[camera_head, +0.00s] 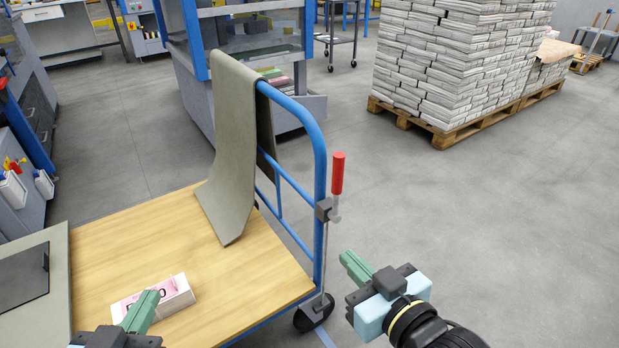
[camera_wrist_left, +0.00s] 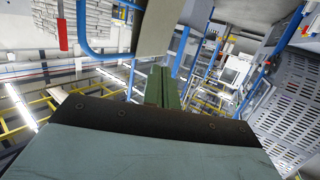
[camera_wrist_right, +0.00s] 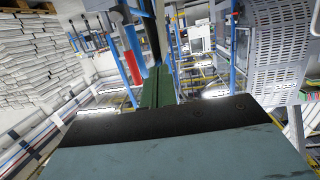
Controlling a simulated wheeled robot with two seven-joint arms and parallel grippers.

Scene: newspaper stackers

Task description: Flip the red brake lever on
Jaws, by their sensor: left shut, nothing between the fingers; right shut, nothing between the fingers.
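The red brake lever (camera_head: 338,174) stands upright on a grey bracket (camera_head: 325,210) fixed to the right post of the blue cart handle (camera_head: 318,140). The lever also shows in the left wrist view (camera_wrist_left: 62,34) and in the right wrist view (camera_wrist_right: 115,14). My right gripper (camera_head: 350,262) is shut and empty, below and slightly right of the lever, apart from it. My left gripper (camera_head: 152,298) is shut and empty above the cart's wooden deck, beside a small stack of pink-topped papers (camera_head: 178,296).
A grey-green cloth (camera_head: 232,150) drapes over the handle onto the wooden deck (camera_head: 100,245). A caster (camera_head: 313,312) sits under the deck corner. A pallet of stacked newspapers (camera_head: 450,60) stands at the back right. The floor right of the cart is clear.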

